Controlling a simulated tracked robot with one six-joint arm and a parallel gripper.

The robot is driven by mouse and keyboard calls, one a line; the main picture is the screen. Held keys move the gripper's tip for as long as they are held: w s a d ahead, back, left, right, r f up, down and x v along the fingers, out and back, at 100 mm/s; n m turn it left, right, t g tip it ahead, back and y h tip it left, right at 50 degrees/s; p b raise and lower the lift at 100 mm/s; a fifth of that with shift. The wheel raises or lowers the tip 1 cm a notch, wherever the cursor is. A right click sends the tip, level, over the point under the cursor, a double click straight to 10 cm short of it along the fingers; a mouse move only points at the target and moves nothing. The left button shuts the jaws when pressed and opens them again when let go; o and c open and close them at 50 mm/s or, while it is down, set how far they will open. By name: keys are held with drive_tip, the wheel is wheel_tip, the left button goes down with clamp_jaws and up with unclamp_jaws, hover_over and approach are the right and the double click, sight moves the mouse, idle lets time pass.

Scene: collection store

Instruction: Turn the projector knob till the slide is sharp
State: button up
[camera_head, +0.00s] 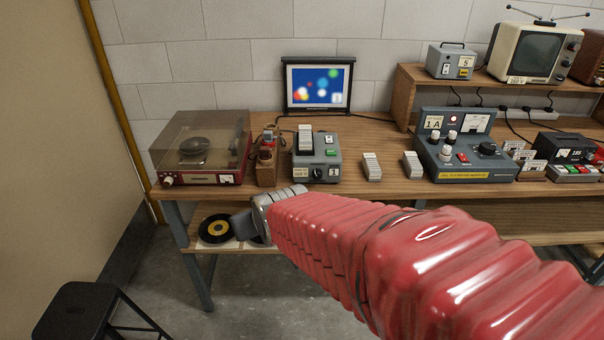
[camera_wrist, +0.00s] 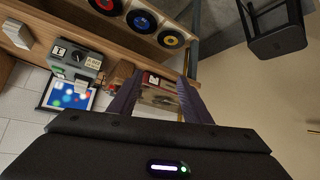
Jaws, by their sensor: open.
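The grey projector (camera_head: 330,163) stands on the wooden bench with white slides upright on top. Its dark round knob (camera_head: 317,173) is on the front face. The screen (camera_head: 318,86) behind it shows blurred coloured spots on blue. In the wrist view, the projector (camera_wrist: 88,63), knob (camera_wrist: 78,57) and screen (camera_wrist: 57,92) appear upside down at left. My gripper (camera_head: 240,222) is in front of the bench, below and left of the projector, apart from the knob. In the wrist view, my gripper (camera_wrist: 157,100) has its fingers spread with nothing held between them.
A record player (camera_head: 200,150) with a tinted lid stands left of the projector, with a small wooden item (camera_head: 267,165) between them. White slide stacks (camera_head: 372,167) and a grey control box (camera_head: 465,150) stand to the right. A black stool (camera_head: 75,312) is at lower left.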

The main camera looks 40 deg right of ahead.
drive_tip(key=w+d+f+t+h, duration=0.2)
drive_tip(key=w+d+f, duration=0.1)
drive_tip(key=w+d, duration=0.3)
drive_tip(key=s+d+f+m+t+h, duration=0.1)
drive_tip(key=d+f+t+h, duration=0.1)
drive_tip(key=d+f, duration=0.3)
drive_tip(key=s+d+f+m+t+h, duration=0.1)
drive_tip(key=d+f+t+h, duration=0.1)
drive_tip(key=d, duration=0.9)
wheel_tip(320, 180, down, 3)
drive_tip(key=shift+d+r+m+h, duration=0.1)
drive_tip(key=shift+d+m+h, duration=0.2)
drive_tip(key=shift+h, duration=0.5)
drive_tip(key=shift+w, duration=0.1)
